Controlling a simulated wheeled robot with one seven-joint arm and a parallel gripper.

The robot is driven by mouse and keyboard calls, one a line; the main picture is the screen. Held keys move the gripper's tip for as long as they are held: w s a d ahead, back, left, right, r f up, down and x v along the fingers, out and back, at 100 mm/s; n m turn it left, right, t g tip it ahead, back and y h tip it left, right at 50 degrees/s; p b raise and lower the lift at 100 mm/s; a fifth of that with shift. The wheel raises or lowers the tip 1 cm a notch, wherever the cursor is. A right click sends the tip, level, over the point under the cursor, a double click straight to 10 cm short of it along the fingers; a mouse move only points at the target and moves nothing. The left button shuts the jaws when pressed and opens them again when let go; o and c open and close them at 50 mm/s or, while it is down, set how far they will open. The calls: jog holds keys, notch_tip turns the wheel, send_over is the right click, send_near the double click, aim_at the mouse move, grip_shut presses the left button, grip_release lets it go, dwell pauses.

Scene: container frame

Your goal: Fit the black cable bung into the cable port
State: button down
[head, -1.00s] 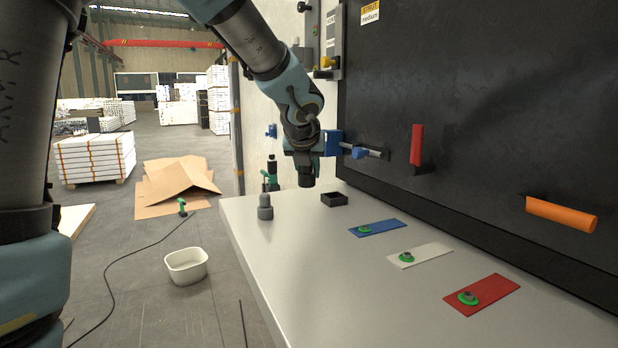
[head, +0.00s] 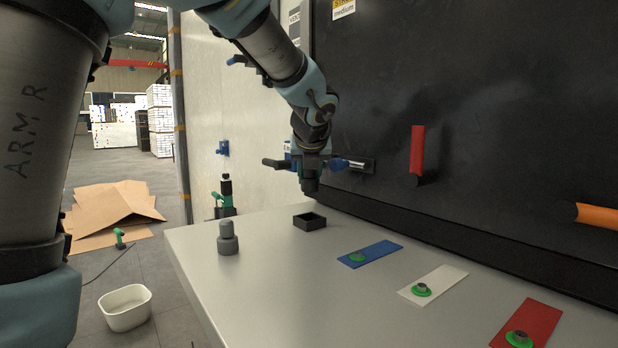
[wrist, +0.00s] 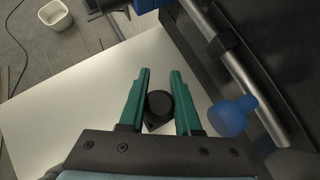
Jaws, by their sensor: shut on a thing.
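My gripper (wrist: 159,91) has green fingers, shut on the black cable bung (wrist: 158,103), which shows as a dark round disc between them. In the head view my gripper (head: 310,178) hangs above the back left of the bench, with the black bung (head: 310,186) at its lower end. A small square black tray (head: 309,222) stands on the bench just below and apart from it. In the wrist view the tray (wrist: 150,128) is mostly hidden behind the bung. I cannot make out the cable port for certain in either view.
A grey stepped cylinder (head: 228,240) stands near the bench's left edge. Blue (head: 380,250), white (head: 444,282) and red (head: 540,318) plates lie to the right. A silver bar (wrist: 232,67) with a blue knob (wrist: 232,117) and a red handle (head: 417,150) stick out from the dark wall.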

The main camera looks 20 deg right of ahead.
jog(key=shift+r+p, duration=0.1)
jog(key=shift+p, duration=0.2)
jog(key=shift+f+b, duration=1.9)
jog(key=shift+f, duration=0.75)
jog(key=shift+p, duration=0.45)
jog(key=shift+f+b, duration=0.85)
jog(key=shift+f, duration=0.45)
jog(key=c, duration=0.5)
grip_release()
